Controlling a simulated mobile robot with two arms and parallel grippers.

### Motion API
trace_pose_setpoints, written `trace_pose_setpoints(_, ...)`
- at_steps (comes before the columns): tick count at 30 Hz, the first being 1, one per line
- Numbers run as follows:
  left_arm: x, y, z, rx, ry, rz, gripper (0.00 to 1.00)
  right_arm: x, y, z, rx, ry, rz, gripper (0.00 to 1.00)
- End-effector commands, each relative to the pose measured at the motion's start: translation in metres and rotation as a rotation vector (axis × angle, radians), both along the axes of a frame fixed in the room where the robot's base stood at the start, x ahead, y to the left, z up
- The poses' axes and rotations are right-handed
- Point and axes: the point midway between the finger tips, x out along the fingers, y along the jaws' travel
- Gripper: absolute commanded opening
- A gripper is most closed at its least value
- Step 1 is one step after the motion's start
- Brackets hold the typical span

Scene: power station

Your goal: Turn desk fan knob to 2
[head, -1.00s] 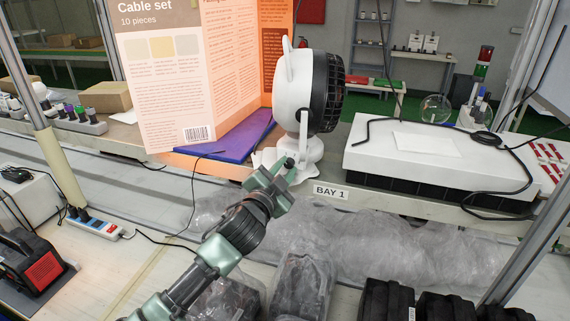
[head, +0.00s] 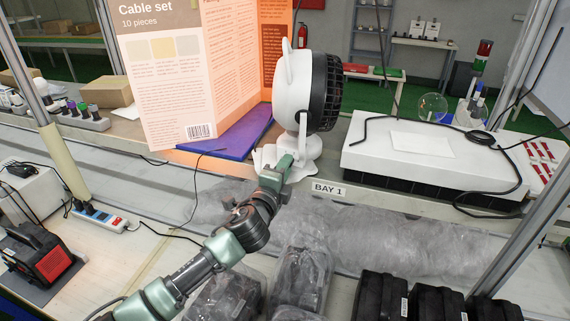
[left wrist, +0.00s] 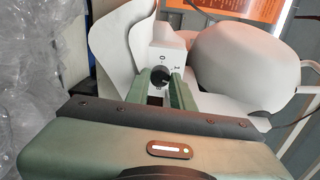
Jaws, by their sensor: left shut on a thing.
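The white desk fan (head: 292,85) with a black grille stands on the shelf edge above the BAY 1 label. Its base (left wrist: 172,45) shows in the left wrist view, with a dark round knob (left wrist: 159,75) and small markings above it. My left gripper (head: 283,163) is at the front of the fan base in the head view. In the left wrist view the green fingers (left wrist: 168,92) are on both sides of the knob and shut on it. The knob's pointer setting is too small to read. My right gripper is not in view.
A tall Cable set box (head: 165,80) and a purple folder (head: 235,135) are left of the fan. A white case (head: 400,165) with a black cable lies to the right. Clear plastic wrap (head: 390,230) and black packages (head: 385,295) lie below the shelf.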

Motion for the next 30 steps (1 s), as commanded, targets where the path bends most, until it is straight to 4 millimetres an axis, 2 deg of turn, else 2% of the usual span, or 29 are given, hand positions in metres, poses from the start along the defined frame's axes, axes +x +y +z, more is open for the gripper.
trace_pose_setpoints(9,-0.0004,-0.0003,-0.0014,0.110,-0.033,0.000,0.00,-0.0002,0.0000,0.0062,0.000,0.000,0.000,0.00)
trace_pose_setpoints(25,-0.0006,-0.0005,-0.0025,0.131,-0.038,0.000,0.00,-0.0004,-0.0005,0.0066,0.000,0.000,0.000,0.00)
trace_pose_setpoints(26,-0.0006,-0.0005,-0.0025,0.130,-0.038,0.000,0.29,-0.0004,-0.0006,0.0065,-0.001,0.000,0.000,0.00)
trace_pose_setpoints(27,-0.0006,-0.0005,-0.0025,0.130,-0.038,0.000,0.40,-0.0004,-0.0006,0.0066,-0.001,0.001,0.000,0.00)
trace_pose_setpoints(28,-0.0005,-0.0005,-0.0025,0.130,-0.038,0.000,0.45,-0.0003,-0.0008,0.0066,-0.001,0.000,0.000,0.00)
trace_pose_setpoints(30,-0.0006,-0.0003,-0.0031,0.130,-0.037,0.000,0.45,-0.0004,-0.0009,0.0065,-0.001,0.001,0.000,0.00)
